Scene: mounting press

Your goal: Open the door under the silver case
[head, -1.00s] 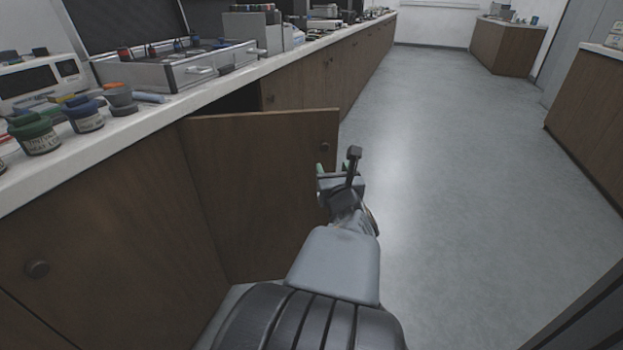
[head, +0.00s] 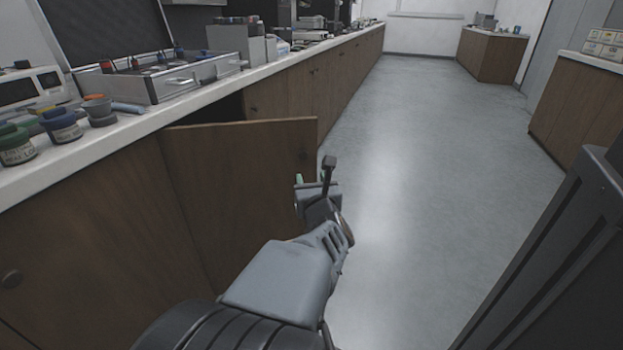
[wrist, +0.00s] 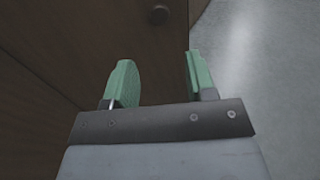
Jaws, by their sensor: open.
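The silver case (head: 165,82) sits on the white counter at the upper left of the head view. Below it, a brown wooden door (head: 235,175) stands swung out from the cabinet, with a dark gap (head: 222,108) behind its top edge. My gripper (head: 310,181) is in front of the door near its free edge. In the wrist view the two green fingers of my gripper (wrist: 160,78) are apart with nothing between them. The door (wrist: 110,30) fills the wrist view's middle, and its round dark knob (wrist: 159,14) lies beyond the fingertips, apart from them.
Jars (head: 62,126) and a white instrument (head: 32,88) stand on the counter (head: 120,135) at left. Another closed door with a knob (head: 11,279) is at lower left. Grey floor (head: 430,170) is clear to the right. A dark panel (head: 560,260) stands at lower right.

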